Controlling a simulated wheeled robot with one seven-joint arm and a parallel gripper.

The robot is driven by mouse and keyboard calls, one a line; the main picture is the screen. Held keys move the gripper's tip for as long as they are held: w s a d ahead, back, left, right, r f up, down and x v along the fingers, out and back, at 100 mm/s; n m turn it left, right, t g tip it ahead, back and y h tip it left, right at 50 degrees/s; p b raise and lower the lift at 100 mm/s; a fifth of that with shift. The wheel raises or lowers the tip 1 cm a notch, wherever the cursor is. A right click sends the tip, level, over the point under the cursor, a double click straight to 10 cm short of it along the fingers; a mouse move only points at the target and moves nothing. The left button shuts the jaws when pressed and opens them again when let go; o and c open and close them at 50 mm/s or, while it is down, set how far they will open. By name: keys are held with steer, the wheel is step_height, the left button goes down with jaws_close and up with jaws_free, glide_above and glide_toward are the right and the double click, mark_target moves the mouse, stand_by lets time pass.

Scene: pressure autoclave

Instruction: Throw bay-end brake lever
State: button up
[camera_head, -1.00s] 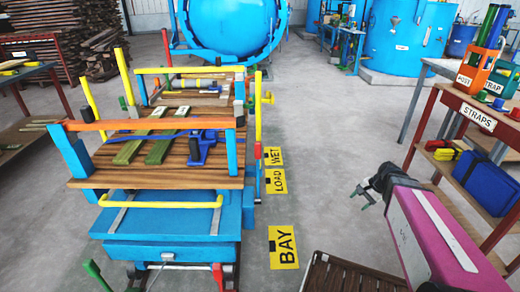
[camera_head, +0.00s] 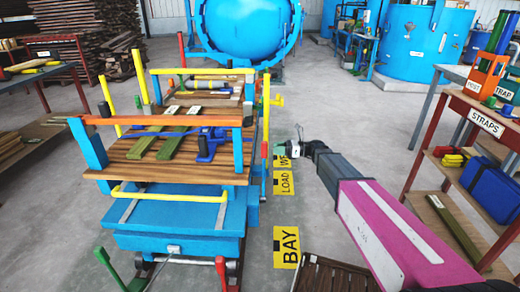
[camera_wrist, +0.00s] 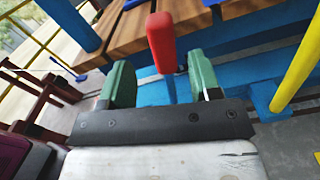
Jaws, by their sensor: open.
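In the head view, my gripper (camera_head: 287,143) is beside the right side of the blue cart (camera_head: 180,217), over the floor near the signs. In the wrist view, its two green fingers (camera_wrist: 160,68) are apart, with a red handle (camera_wrist: 161,43) standing between or just beyond them; contact cannot be told. A red-tipped lever (camera_head: 264,150) shows at the cart's right side in the head view. Another red-handled lever (camera_head: 221,271) and a green-handled lever (camera_head: 108,266) stick out at the cart's near end, by the BAY sign (camera_head: 286,246). No lever is labelled as the brake.
The cart carries wooden planks (camera_head: 130,175), blue posts and an orange bar (camera_head: 165,121). A yellow post (camera_wrist: 300,68) stands right of the fingers. The STRAPS rack (camera_head: 487,123) is at right, a slatted wooden piece (camera_head: 335,276) at the bottom.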

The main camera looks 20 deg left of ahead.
steer(key=x, duration=0.8)
steer(key=shift+a, duration=0.1)
steer(key=shift+c, duration=0.3)
